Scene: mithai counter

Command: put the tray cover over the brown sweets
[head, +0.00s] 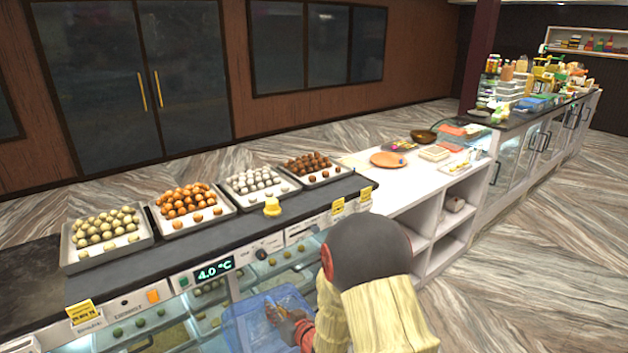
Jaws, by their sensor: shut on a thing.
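The brown sweets (308,163) are heaped on a pale tray (326,178), the rightmost of the trays on the dark counter top. A translucent blue box-like cover (244,328) is low in front of the glass display case, at the bottom of the head view. My gripper (276,314) is shut on it; the finger contact is small and partly seen through the blue. My arm hides part of the cover's right side, and its lower edge is cut off by the frame. The cover is well apart from the brown sweets, lower and nearer to me.
Trays of greenish (105,228), orange (186,200) and white sweets (254,181) stand left of the brown ones. The white counter (383,178) to the right holds an orange plate (388,159) and small items.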

